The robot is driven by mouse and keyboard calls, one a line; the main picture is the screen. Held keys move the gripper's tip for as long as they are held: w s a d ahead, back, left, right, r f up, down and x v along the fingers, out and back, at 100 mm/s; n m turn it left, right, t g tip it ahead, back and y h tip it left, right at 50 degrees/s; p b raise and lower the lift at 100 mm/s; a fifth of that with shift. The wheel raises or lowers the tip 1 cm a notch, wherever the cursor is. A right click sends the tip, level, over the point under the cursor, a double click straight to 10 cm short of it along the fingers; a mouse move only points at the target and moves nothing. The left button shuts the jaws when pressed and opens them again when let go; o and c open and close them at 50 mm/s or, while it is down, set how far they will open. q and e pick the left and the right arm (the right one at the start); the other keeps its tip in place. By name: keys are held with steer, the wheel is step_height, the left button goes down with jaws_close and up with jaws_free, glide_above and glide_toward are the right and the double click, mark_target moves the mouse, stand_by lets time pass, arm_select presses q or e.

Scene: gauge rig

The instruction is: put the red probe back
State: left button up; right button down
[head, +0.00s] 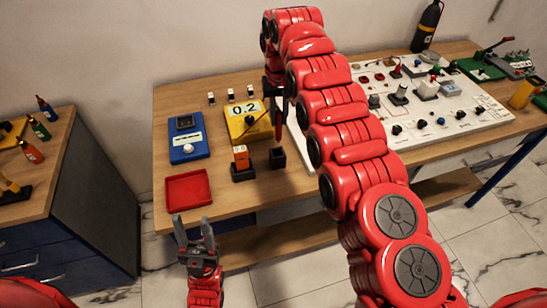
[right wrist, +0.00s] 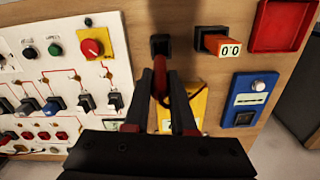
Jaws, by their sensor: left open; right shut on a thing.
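My right gripper (head: 276,98) is shut on the red probe (head: 279,127), which hangs down above the worktable. The probe also shows between the fingers in the right wrist view (right wrist: 160,68). A black square holder (head: 277,158) stands on the table just below the probe tip. It shows just beyond the tip in the right wrist view (right wrist: 160,43). I cannot tell whether tip and holder touch. My left gripper (head: 194,230) is open and empty, low in front of the table edge.
A yellow meter reading 0.2 (head: 246,121) stands behind the holder. An orange block in a black base (head: 242,173) is to its left. A blue device (head: 187,140) and a red tray (head: 188,188) lie further left. A white panel (head: 450,115) fills the right side.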

mark_target(278, 140)
step_height(278, 140, down, 5)
steer(key=shift+a+f+p, duration=0.15)
steer(key=shift+p, duration=0.2)
step_height(278, 140, down, 4)
steer(key=shift+r+p, duration=0.15)
steer(key=shift+p, duration=0.5)
steer(key=shift+f, duration=0.3)
steer(key=shift+f, duration=0.1)
steer(key=c, duration=0.7)
jaws_free()
steer(key=shift+c, duration=0.2)
